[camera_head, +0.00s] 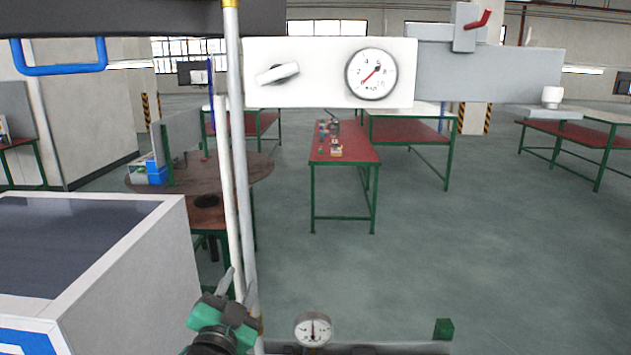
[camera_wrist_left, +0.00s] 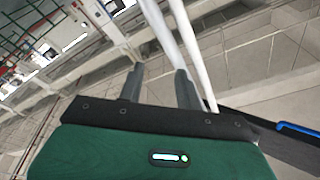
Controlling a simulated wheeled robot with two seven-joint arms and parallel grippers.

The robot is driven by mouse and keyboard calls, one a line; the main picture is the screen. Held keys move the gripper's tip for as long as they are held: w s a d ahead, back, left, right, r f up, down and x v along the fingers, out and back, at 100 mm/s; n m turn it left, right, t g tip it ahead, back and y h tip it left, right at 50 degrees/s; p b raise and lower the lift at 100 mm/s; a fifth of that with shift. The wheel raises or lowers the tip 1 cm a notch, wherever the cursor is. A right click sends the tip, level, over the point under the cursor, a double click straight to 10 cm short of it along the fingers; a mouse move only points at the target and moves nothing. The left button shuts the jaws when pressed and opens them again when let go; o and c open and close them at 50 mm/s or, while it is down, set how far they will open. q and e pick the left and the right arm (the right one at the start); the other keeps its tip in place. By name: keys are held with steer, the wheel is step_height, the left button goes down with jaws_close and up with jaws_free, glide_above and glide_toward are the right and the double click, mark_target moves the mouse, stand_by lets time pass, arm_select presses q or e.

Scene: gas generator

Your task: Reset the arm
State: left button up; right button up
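My left gripper (camera_head: 238,285) is low in the head view, left of centre, with a green and black body and its fingers pointing up. It is close to two upright pipes, one white (camera_head: 227,180) and one metallic (camera_head: 240,180); I cannot tell whether it touches them. In the left wrist view the gripper (camera_wrist_left: 160,80) has its two grey fingers apart, with nothing clearly held between them. The white pipes (camera_wrist_left: 190,45) pass just beyond the fingers. My right gripper does not show.
A white panel (camera_head: 330,88) with a knob (camera_head: 277,73) and dial gauge (camera_head: 371,74) is ahead. A red lever (camera_head: 478,20) is at the upper right. A smaller gauge (camera_head: 313,329) is low down. A grey box (camera_head: 160,270) is on the left. Open floor (camera_head: 480,240) lies right.

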arm_select(q)
steer(key=s+a+f+n+g+y, duration=0.1)
steer(key=s+a+f+n+g, duration=0.2)
steer(key=f, duration=0.4)
steer(key=s+a+f+g+y, duration=0.1)
steer(key=s+f+g, duration=0.2)
steer(key=s+f, duration=0.4)
steer(key=s+a+f+n+g, duration=0.2)
steer(key=s+f+g, duration=0.1)
steer(key=f, duration=0.5)
steer(key=s+a+f+n+g, duration=0.1)
steer(key=s+f+g, duration=0.35)
steer(key=s, duration=0.55)
steer(key=s+a+f+n+g, duration=0.1)
steer(key=s+a+f+g, duration=0.15)
steer(key=s+f, duration=0.55)
steer(key=s+f+g+b, duration=0.1)
steer(key=s+f+g, duration=0.15)
steer(key=f, duration=2.85)
steer(key=s+a+f+b, duration=0.1)
steer(key=s+a+f, duration=0.1)
steer(key=s+f, duration=1.6)
steer(key=shift+s+a+f, duration=0.25)
steer(key=shift+s+f, duration=0.15)
steer(key=shift+s, duration=0.05)
